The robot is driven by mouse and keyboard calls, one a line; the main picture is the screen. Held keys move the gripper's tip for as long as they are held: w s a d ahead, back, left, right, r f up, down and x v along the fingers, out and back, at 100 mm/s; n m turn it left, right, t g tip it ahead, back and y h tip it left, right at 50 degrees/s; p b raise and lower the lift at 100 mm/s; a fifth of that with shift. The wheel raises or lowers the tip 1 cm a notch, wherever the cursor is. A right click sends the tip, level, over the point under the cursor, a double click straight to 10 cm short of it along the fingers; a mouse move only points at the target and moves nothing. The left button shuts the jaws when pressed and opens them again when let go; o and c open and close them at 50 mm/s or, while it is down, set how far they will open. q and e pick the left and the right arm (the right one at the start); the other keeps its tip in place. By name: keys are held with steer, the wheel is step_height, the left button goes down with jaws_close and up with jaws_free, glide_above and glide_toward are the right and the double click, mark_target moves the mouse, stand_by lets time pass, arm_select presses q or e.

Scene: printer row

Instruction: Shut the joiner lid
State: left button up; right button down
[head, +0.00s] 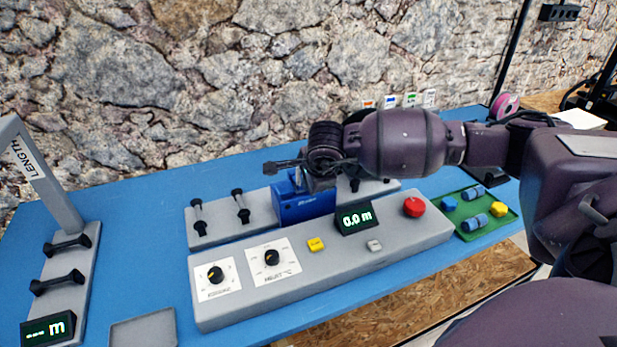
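The joiner is a blue box (306,207) on the grey rear unit, behind the control panel. Its top is largely covered by my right gripper, so I cannot make out clearly how its lid stands. My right gripper (283,166) comes in from the right and is just above the joiner, with its dark fingers pointing left. I cannot tell whether it touches the lid, or whether the fingers are apart. My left gripper is not in view.
A green tray (478,236) holds several blue and yellow pieces. A grey length stand (62,262) is at left. A stone wall closes the back.

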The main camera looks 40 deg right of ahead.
steer(key=shift+f, duration=0.2)
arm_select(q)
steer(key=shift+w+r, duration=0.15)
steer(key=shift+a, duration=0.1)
arm_select(e)
steer(key=shift+r, duration=0.1)
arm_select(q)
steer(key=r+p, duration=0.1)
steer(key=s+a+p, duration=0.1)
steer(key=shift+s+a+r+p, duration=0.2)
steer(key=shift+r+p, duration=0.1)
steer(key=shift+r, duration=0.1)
arm_select(e)
steer(key=s+a+r, duration=0.2)
steer(key=s+r, duration=0.6)
steer(key=shift+s+r, duration=0.25)
steer(key=shift+s, duration=0.15)
